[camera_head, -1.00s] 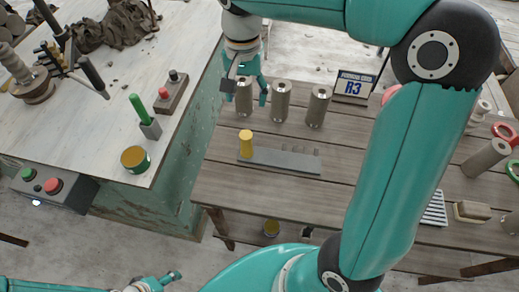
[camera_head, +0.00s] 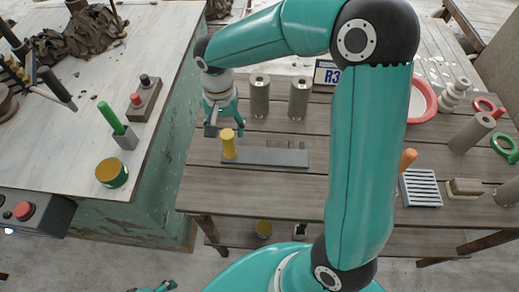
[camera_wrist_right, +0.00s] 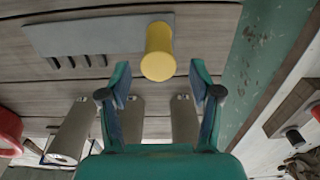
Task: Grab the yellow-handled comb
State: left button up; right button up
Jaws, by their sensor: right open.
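The comb is a flat grey toothed bar (camera_head: 278,157) lying on the plank table, with an upright yellow handle (camera_head: 228,146) at its left end. In the right wrist view the yellow handle (camera_wrist_right: 158,54) stands just beyond the gap between my fingertips, and the grey bar (camera_wrist_right: 95,33) runs left from it. My right gripper (camera_head: 226,124) is open and empty, right behind the handle, its fingers pointing at it; no contact shows. A teal part of my left arm's end (camera_head: 158,287) shows at the bottom edge; its fingers cannot be made out.
Metal cylinders (camera_head: 299,98) stand behind the comb, near the R3 sign (camera_head: 327,74). A slatted grey block (camera_head: 420,188) and an orange handle (camera_head: 408,158) lie right of my arm. The left bench holds a yellow-topped tin (camera_head: 112,172). Bare planks lie in front of the comb.

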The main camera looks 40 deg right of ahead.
aim_at(228, 141)
jog(key=shift+s+f, duration=0.1)
jog(key=shift+f, duration=2.6)
grip_shut()
